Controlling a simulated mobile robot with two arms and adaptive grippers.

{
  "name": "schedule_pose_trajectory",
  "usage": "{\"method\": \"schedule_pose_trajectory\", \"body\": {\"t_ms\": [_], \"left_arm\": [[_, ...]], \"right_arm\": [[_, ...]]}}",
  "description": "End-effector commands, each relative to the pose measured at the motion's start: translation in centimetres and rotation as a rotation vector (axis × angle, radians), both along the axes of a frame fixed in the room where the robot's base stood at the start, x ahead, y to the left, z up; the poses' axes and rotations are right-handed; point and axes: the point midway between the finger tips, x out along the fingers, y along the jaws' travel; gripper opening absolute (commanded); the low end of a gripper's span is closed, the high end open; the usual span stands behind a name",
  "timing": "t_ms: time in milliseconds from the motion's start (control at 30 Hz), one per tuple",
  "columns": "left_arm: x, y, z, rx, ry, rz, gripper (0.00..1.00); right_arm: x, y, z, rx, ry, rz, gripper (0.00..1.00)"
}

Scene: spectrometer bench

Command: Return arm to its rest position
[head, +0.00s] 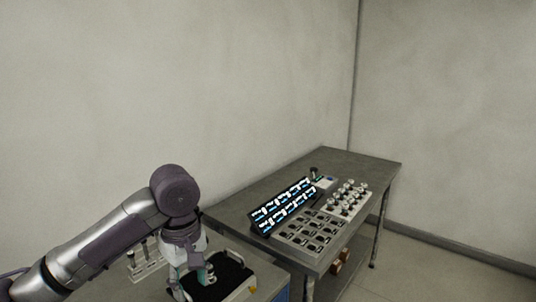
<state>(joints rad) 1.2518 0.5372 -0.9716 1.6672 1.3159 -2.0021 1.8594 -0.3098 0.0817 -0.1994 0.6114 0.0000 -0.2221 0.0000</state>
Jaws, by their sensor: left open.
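My left arm comes in from the left and bends down at a purple-grey joint. My left gripper (193,279) points down at the bottom of the head view and is open. It is at the left part of a light-coloured instrument with a black top (233,271). A small grey-white piece shows beside the fingers, and I cannot tell whether they touch it. The fingertips are partly hidden. My right gripper is not in view.
A white rack with upright vials (146,262) stands left of the gripper, close to my arm. On the grey bench (350,163) are a lit display panel (283,205), a tray of dark slots (311,232) and a block of several round-topped pieces (348,197). Walls stand behind.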

Motion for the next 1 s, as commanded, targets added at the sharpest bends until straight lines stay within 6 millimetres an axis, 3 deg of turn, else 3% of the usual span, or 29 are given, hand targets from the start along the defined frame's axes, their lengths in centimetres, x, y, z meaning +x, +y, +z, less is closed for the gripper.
{"method": "schedule_pose_trajectory", "body": {"t_ms": [133,567,800,1000], "left_arm": [[-0.5,-1.0,-1.7,-0.020,-0.006,-0.072,0.47],[-3.5,-5.0,-9.2,-0.124,-0.069,-0.389,0.47],[-7.9,-7.7,-15.2,-0.229,-0.195,-0.646,0.47],[-12.3,-7.3,-19.3,-0.237,-0.331,-0.796,0.47]], "right_arm": [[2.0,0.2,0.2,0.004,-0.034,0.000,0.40],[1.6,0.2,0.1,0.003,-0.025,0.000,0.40],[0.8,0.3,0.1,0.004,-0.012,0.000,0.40],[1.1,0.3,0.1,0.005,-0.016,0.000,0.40]]}}
